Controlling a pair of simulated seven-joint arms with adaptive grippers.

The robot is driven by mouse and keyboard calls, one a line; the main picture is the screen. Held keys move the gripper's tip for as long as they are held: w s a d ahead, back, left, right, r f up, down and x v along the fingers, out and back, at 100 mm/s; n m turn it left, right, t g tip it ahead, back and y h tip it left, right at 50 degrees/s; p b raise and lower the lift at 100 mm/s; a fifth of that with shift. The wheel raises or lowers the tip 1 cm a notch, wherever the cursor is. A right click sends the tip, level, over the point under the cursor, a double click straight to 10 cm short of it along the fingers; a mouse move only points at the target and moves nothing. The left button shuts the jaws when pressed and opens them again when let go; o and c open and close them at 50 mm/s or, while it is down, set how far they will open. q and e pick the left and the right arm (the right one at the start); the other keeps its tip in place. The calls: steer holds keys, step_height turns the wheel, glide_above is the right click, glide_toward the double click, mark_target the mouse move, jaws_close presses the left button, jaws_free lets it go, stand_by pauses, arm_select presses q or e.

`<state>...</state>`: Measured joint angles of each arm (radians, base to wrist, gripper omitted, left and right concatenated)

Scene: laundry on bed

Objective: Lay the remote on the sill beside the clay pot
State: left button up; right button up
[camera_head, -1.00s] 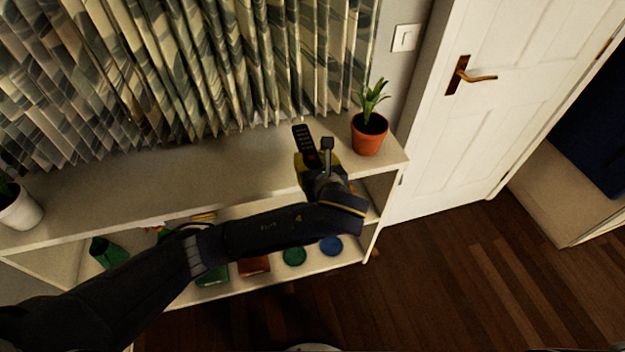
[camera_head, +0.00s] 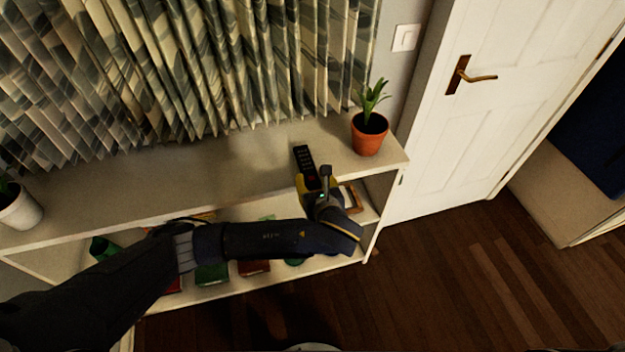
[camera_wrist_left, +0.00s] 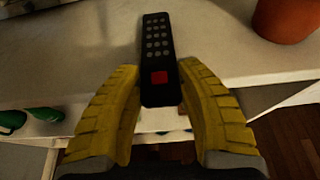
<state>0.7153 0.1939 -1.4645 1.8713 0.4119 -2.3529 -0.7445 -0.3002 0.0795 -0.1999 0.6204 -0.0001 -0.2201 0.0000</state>
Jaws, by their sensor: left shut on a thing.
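The black remote (camera_head: 305,158), with grey buttons and one red button, is at the front part of the sill (camera_head: 215,172), left of the clay pot (camera_head: 368,140) and apart from it. My left gripper (camera_head: 314,184) is shut on the near end of the remote. In the left wrist view the remote (camera_wrist_left: 157,60) points away between the yellow fingers (camera_wrist_left: 160,100), its far part over the sill (camera_wrist_left: 80,50). I cannot tell whether it touches the surface. The orange clay pot shows at the upper right there (camera_wrist_left: 285,18). My right gripper is not in view.
A white pot (camera_head: 20,210) stands at the sill's left end. Pleated curtains (camera_head: 180,70) hang behind the sill. Shelves below hold several small items, including a green one (camera_head: 212,274). A white door (camera_head: 500,100) is at the right. The sill's middle is clear.

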arm_select(q)
steer(key=shift+f, duration=0.1)
steer(key=o, duration=1.2)
